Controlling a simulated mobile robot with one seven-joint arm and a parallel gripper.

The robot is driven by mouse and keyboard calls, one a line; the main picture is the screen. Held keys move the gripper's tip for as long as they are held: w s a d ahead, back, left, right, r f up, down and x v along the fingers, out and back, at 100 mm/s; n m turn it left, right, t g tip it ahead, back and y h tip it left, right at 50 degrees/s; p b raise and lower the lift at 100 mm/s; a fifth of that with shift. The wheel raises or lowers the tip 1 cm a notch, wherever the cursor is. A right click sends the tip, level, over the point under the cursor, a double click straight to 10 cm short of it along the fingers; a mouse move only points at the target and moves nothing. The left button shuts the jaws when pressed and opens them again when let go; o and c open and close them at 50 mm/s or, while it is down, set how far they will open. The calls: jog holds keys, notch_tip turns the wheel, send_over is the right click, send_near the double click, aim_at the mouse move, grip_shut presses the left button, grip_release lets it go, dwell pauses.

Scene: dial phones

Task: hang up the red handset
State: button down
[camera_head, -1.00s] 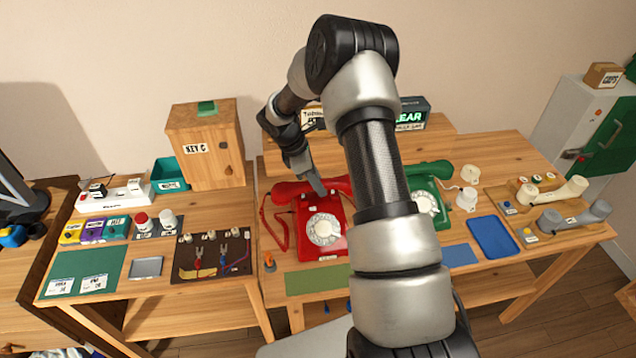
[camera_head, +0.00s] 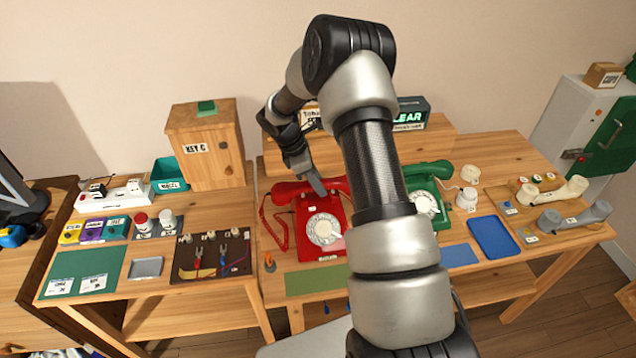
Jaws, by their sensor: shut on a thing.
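The red phone (camera_head: 312,246) stands on the wooden table with its pale dial facing up. The red handset (camera_head: 286,190) lies across the top of the phone, at or very near its cradle. Its right part is partly hidden by my arm, so I cannot tell if it is fully seated. My gripper (camera_head: 318,188) points down at the middle of the handset and is shut on it. A coiled red cord (camera_head: 271,228) hangs at the phone's left side.
A green phone (camera_head: 431,212) stands just right of my arm. A blue tray (camera_head: 493,237) and loose handsets (camera_head: 575,216) are farther right. A wooden box (camera_head: 205,150) labelled KEY C and a dark tool board (camera_head: 213,255) are to the left. A green mat (camera_head: 316,281) lies in front.

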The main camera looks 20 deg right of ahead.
jog(key=shift+f+b, duration=0.75)
jog(key=shift+f, duration=0.3)
jog(key=c, duration=1.4)
grip_release()
jog(key=shift+o, duration=0.2)
jog(key=v, duration=1.7)
jog(key=shift+r, duration=0.3)
